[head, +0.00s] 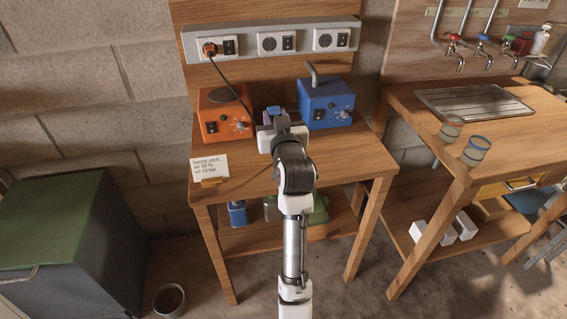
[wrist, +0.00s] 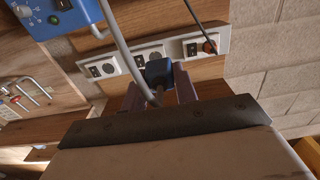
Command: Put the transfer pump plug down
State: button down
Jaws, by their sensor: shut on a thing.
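The blue plug (wrist: 158,72), which matches the blue pump box, is held between the fingers of my gripper (wrist: 159,88). In the head view the plug (head: 273,111) shows just beyond my gripper (head: 272,118), over the back of the wooden bench (head: 240,172), between the orange and blue boxes. My gripper is shut on it. The blue pump box (head: 326,103) stands right of my gripper; it also shows in the wrist view (wrist: 58,12). A grey cable (wrist: 122,50) passes close to the plug; its end is hidden behind my gripper.
The socket strip (head: 270,41) on the back board has an orange plug (head: 210,49) in its left socket; the middle and right sockets are empty. An orange box (head: 224,113) stands to the left. A note card (head: 210,168) is at the front left. The bench's front right is clear.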

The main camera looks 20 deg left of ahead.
notch_tip(320, 180, down, 18)
jog(key=shift+r+p, duration=0.15)
jog(key=shift+p, duration=0.35)
jog(key=shift+f, duration=0.2)
jog(key=c, duration=1.1)
grip_release()
jog(key=shift+r, duration=0.1)
jog(key=shift+r, duration=0.15)
jog(key=shift+b+v, duration=1.85)
jog(key=shift+v, duration=4.2)
